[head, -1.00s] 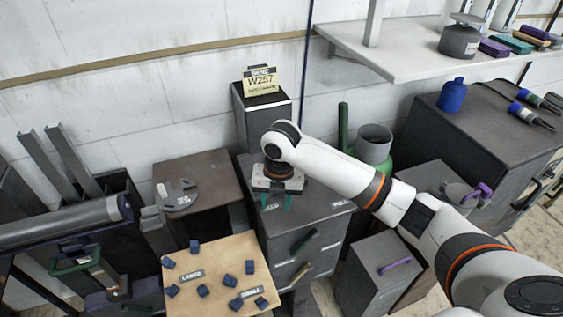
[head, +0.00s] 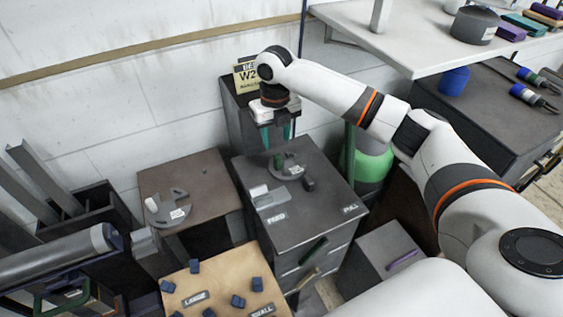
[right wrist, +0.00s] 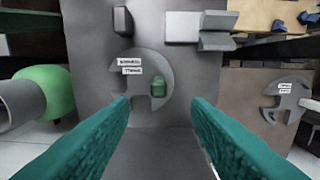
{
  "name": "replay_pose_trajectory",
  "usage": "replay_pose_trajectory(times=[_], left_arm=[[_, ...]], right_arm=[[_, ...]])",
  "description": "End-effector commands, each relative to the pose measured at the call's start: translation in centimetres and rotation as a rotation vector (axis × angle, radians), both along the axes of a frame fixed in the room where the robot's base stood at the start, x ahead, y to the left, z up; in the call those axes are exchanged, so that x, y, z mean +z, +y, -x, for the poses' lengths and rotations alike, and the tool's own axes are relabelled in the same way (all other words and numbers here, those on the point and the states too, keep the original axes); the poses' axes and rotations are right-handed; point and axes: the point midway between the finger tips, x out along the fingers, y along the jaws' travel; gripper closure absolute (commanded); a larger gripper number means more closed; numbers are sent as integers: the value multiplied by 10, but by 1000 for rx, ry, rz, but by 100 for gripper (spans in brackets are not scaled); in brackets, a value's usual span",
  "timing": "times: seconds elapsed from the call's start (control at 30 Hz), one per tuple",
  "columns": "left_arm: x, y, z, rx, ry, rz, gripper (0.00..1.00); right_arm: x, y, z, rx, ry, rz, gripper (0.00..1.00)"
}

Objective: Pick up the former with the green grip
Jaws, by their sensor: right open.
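The former with the green grip lies flat on the dark cabinet top; it is a grey notched disc with a small green block, seen in the head view (head: 292,170) and the right wrist view (right wrist: 150,66). My right gripper (head: 276,138) is open and empty, pointing down above the far part of the cabinet top. In the right wrist view its teal fingers (right wrist: 160,103) are spread, with the green grip showing between and beyond their tips. A second former with a white grip (head: 168,209) lies on the brown stand to the left. My left gripper is not in view.
The dark cabinet (head: 262,240) also carries a small dark block (head: 308,184) and a grey stepped block (head: 270,197). A box with a yellow sign (head: 243,78) stands behind. A green cylinder (head: 374,168) stands to the right. A white shelf (head: 420,40) overhangs at upper right.

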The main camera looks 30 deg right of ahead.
Motion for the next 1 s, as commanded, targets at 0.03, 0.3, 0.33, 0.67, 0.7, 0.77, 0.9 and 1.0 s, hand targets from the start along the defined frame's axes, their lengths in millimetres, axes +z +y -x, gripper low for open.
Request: replay_pose_trajectory(times=[0.03, 0.3, 0.33, 0.67, 0.7, 0.77, 0.9, 1.0], left_arm=[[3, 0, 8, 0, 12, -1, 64], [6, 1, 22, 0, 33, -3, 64], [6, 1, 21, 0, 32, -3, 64], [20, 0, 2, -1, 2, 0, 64], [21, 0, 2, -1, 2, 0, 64], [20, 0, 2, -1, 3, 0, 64], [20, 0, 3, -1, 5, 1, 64], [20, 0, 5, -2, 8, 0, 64]], right_arm=[[-9, 0, 1, -1, 5, 1, 56], [-38, 0, 1, 0, 0, 0, 56], [-40, 0, 1, 0, 0, 0, 56], [-84, 0, 4, -1, 1, -1, 56], [-87, 0, 4, -1, 0, -1, 56], [-90, -1, 4, -1, 0, 0, 56], [-91, -1, 4, -1, -1, 0, 56], [-91, -1, 4, -1, -1, 0, 60]])
